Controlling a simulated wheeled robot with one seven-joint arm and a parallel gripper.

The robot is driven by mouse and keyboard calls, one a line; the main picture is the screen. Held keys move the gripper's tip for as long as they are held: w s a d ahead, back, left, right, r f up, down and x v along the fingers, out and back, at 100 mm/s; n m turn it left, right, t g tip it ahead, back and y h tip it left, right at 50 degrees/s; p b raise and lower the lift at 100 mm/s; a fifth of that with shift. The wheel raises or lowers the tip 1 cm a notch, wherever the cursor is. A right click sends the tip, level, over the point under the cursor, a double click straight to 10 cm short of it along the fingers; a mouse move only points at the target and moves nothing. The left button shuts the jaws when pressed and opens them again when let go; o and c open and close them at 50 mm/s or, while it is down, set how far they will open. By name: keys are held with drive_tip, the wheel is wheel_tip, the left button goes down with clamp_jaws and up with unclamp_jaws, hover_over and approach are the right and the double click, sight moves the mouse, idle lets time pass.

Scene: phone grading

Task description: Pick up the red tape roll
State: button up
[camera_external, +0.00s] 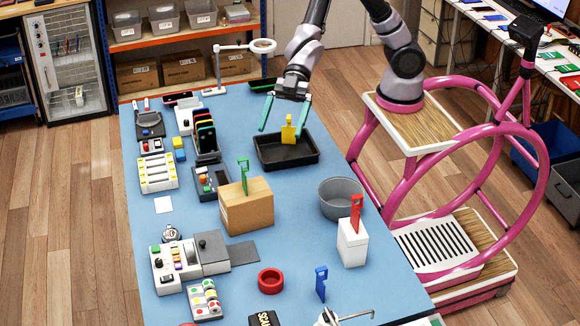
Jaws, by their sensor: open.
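The red tape roll (270,281) lies flat on the blue table near its front edge, with its hole facing up. It stands clear of the things around it. My gripper (283,130) is above the far part of the table, over the black tray (273,165). Its two green fingers are spread apart with nothing between them. The gripper is far behind the tape roll.
A cardboard box (247,207) with a green item on top stands behind the tape roll. A blue upright piece (321,283) is to the roll's right. A white block (352,243) and a grey bowl (341,197) stand at the right. Devices crowd the left side.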

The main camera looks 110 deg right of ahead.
approach(273, 282)
wheel_tip(273, 282, up, 6)
drive_tip(key=a+f, duration=0.1)
drive_tip(key=w+a+f, duration=0.2)
drive_tip(key=shift+f, duration=0.4)
drive_tip(key=shift+x, duration=3)
drive_tip(key=shift+d+f, duration=0.1)
drive_tip(key=shift+f, duration=0.05)
drive_tip(key=c, duration=1.1)
